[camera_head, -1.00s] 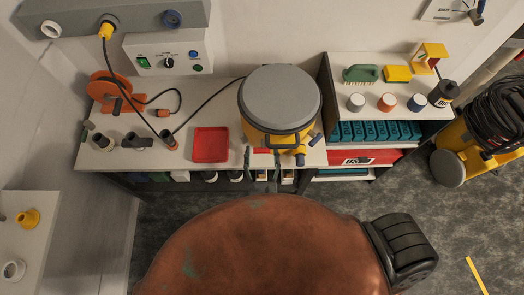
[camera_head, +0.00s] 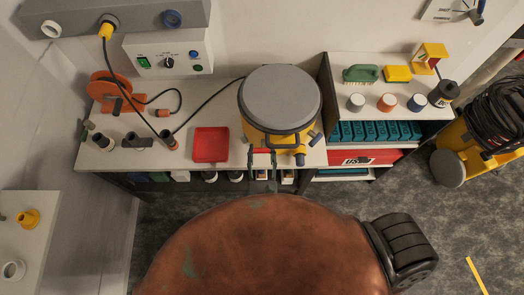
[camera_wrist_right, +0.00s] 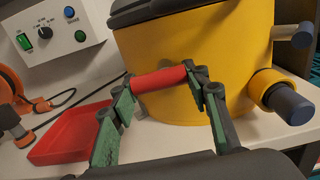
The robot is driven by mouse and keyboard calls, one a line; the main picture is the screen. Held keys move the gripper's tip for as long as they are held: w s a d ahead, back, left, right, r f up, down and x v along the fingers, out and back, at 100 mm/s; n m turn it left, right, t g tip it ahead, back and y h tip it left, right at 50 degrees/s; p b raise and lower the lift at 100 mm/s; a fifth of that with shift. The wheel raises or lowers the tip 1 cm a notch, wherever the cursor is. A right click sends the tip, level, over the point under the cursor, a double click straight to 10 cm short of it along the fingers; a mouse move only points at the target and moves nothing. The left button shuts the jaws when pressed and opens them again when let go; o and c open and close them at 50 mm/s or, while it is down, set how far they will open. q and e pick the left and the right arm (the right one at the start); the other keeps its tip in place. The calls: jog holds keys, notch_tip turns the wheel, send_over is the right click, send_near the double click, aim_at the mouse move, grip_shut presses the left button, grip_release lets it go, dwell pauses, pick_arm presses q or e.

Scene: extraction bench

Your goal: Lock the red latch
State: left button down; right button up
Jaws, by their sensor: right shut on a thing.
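The yellow canister (camera_head: 262,130) with a grey lid (camera_head: 280,95) stands at the front of the bench. The red latch (camera_wrist_right: 158,78) is a red bar on its front side, low beneath the dark rim. In the head view the latch (camera_head: 262,150) shows only as a small red strip. My right gripper (camera_head: 262,157) reaches up to it from the front. In the right wrist view its green-padded fingers (camera_wrist_right: 162,86) are at the two ends of the red bar, shut on it. My left gripper is not in view.
A red tray (camera_head: 211,145) lies left of the canister. A yellow-and-blue port (camera_wrist_right: 285,102) juts from the canister's right side. A shelf with cups (camera_head: 388,102) is at right.

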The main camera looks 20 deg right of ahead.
jog(key=m, duration=0.4)
jog(key=shift+r+m, duration=0.15)
jog(key=shift+m, duration=0.25)
jog(key=m+b, duration=0.1)
jog(key=m, duration=0.4)
jog(key=shift+r, duration=0.15)
jog(key=m+b, duration=0.2)
jog(key=m, duration=0.2)
jog(key=shift+r, duration=0.1)
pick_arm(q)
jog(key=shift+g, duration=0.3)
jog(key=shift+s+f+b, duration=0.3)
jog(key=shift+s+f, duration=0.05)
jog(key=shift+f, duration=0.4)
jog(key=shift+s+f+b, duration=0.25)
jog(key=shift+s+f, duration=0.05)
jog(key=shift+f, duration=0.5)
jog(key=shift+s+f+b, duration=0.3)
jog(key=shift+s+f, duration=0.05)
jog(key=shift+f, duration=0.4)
pick_arm(e)
jog(key=shift+d+r+m, duration=0.1)
jog(key=shift+m, duration=0.9)
jog(key=shift+d+r+m, duration=0.1)
jog(key=shift+m, duration=0.9)
jog(key=o, duration=1.2)
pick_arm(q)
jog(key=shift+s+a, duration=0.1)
